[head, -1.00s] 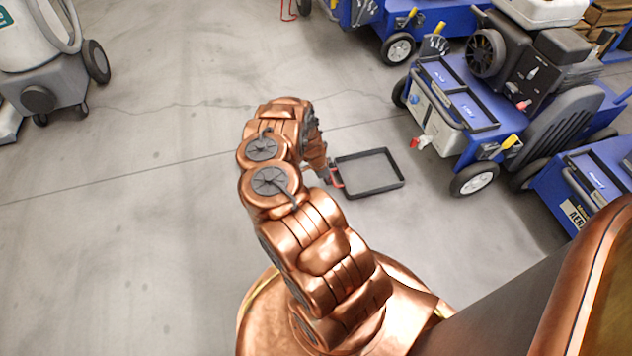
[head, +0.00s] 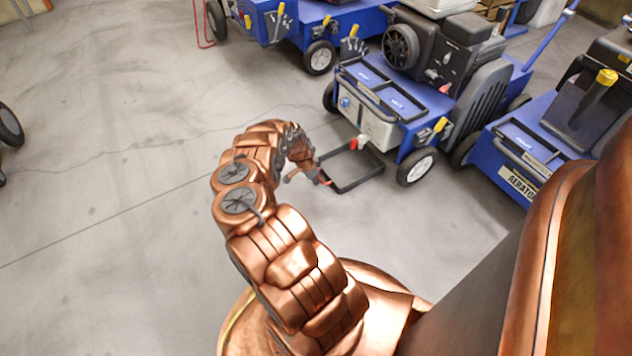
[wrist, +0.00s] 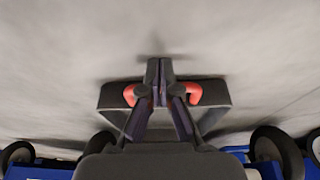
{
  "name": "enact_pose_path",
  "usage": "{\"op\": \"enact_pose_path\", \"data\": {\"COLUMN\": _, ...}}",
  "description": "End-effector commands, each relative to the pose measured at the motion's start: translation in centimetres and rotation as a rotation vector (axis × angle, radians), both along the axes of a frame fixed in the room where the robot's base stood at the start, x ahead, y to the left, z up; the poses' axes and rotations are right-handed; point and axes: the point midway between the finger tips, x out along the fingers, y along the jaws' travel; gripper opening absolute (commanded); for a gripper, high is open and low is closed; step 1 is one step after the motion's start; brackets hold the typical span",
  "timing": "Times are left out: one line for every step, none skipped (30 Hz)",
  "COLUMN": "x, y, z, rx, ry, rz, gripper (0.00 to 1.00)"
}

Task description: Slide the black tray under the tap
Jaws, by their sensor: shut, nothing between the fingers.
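The black tray (head: 358,184) lies flat on the floor, with a red handle (head: 324,180) on its near left side. The red tap (head: 359,141) with a pale spout sticks out of the blue machine and overlaps the tray's far rim in the head view. My gripper (head: 318,177) is low at the handle, its fingers partly hidden. In the wrist view my gripper (wrist: 159,68) is shut and empty. Red handle parts (wrist: 196,93) show on both sides of the fingers, and the tray's dark rim (wrist: 224,93) lies behind; the handle's middle is hidden.
The blue machine (head: 385,105) with white wheels stands just beyond the tray, its front wheel (head: 417,167) to the tray's right. More blue machines stand at the back (head: 318,20) and right (head: 530,140).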

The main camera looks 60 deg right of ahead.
Motion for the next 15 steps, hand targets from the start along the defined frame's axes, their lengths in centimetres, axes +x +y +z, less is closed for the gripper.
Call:
{"op": "enact_pose_path", "data": {"x": 0.0, "y": 0.0, "z": 0.0, "rx": 0.0, "ry": 0.0, "rz": 0.0, "gripper": 0.0}}
{"op": "enact_pose_path", "data": {"x": 0.0, "y": 0.0, "z": 0.0, "rx": 0.0, "ry": 0.0, "rz": 0.0, "gripper": 0.0}}
{"op": "enact_pose_path", "data": {"x": 0.0, "y": 0.0, "z": 0.0, "rx": 0.0, "ry": 0.0, "rz": 0.0, "gripper": 0.0}}
{"op": "enact_pose_path", "data": {"x": 0.0, "y": 0.0, "z": 0.0, "rx": 0.0, "ry": 0.0, "rz": 0.0, "gripper": 0.0}}
{"op": "enact_pose_path", "data": {"x": 0.0, "y": 0.0, "z": 0.0, "rx": 0.0, "ry": 0.0, "rz": -0.001, "gripper": 0.0}}
{"op": "enact_pose_path", "data": {"x": 0.0, "y": 0.0, "z": 0.0, "rx": 0.0, "ry": 0.001, "rz": -0.001, "gripper": 0.0}}
{"op": "enact_pose_path", "data": {"x": 0.0, "y": 0.0, "z": 0.0, "rx": 0.0, "ry": 0.001, "rz": -0.001, "gripper": 0.0}}
{"op": "enact_pose_path", "data": {"x": 0.0, "y": 0.1, "z": 0.0, "rx": 0.0, "ry": 0.001, "rz": -0.001, "gripper": 0.0}}
{"op": "enact_pose_path", "data": {"x": 0.0, "y": 0.2, "z": 0.1, "rx": 0.0, "ry": 0.001, "rz": -0.001, "gripper": 0.0}}
{"op": "enact_pose_path", "data": {"x": 0.0, "y": 0.3, "z": 0.1, "rx": 0.002, "ry": 0.001, "rz": -0.002, "gripper": 0.0}}
{"op": "enact_pose_path", "data": {"x": 0.0, "y": 0.5, "z": 0.2, "rx": 0.002, "ry": 0.002, "rz": -0.002, "gripper": 0.0}}
{"op": "enact_pose_path", "data": {"x": 0.1, "y": 0.7, "z": 0.2, "rx": 0.002, "ry": 0.002, "rz": -0.002, "gripper": 0.0}}
{"op": "enact_pose_path", "data": {"x": 0.1, "y": 1.0, "z": 0.3, "rx": 0.003, "ry": 0.003, "rz": -0.002, "gripper": 0.0}}
{"op": "enact_pose_path", "data": {"x": 0.2, "y": 1.3, "z": 0.3, "rx": 0.003, "ry": 0.003, "rz": -0.002, "gripper": 0.0}}
{"op": "enact_pose_path", "data": {"x": 0.3, "y": 1.7, "z": 0.4, "rx": 0.003, "ry": 0.004, "rz": -0.004, "gripper": 0.0}}
